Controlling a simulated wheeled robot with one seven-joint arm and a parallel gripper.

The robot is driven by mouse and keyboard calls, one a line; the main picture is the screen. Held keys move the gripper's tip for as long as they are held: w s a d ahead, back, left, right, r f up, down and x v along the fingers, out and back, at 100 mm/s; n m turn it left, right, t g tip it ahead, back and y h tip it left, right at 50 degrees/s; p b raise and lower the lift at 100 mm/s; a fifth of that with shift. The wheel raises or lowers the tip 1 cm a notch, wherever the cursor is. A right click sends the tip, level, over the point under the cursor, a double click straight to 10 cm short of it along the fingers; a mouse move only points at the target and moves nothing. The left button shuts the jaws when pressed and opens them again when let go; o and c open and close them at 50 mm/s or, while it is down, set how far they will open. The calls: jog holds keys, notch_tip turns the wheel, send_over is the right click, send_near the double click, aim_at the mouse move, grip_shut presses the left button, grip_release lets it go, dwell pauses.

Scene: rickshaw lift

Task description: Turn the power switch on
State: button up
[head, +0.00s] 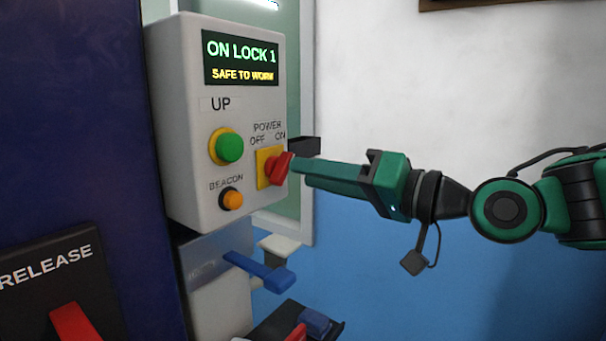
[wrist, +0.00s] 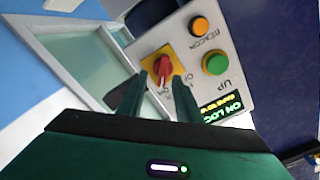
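The power switch (head: 281,168) is a red knob on a yellow plate, marked POWER, OFF and ON, on a pale control box (head: 188,125). The knob's grip leans up and right in the head view, toward the ON side. My gripper (head: 293,167) reaches in from the right with its fingertips at the knob. In the wrist view, the red knob (wrist: 162,68) shows between the ends of my two green fingers, with a gap between them. I cannot tell whether either finger touches it. The lit display (head: 240,60) reads ON LOCK 1, SAFE TO WORK.
A green UP button (head: 230,148) and an orange BEACON button (head: 232,200) sit left of the switch. Below the box are a blue lever (head: 259,270) and other handles. A RELEASE panel (head: 40,285) with a red handle is at lower left.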

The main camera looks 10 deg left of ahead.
jog(key=v, duration=0.7)
jog(key=shift+d, duration=0.3)
jog(key=shift+w, duration=0.1)
